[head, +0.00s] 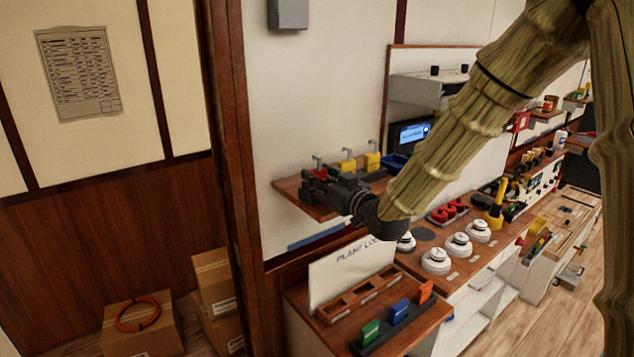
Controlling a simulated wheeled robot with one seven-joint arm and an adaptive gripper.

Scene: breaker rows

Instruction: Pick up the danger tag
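I cannot make out the danger tag for certain in the head view. My gripper (312,190) is at the small wooden wall shelf (288,184), its fingers pointing left over the shelf. A red padlock-like piece (320,172) shows just behind the gripper and is partly hidden by it. Two yellow padlocks (373,161) stand to the right of it on the shelf. Whether the fingers are open or touch anything is too small and dark to tell. My arm hides part of the shelf's right end and the bench behind.
Below the shelf, a bench holds a white board (350,262) and a dark rack with green (369,332), blue (399,311) and orange (425,291) cards. White round pieces (436,261) and red ones (447,212) stand farther back. Boxes (143,325) and a door post (231,150) are at left.

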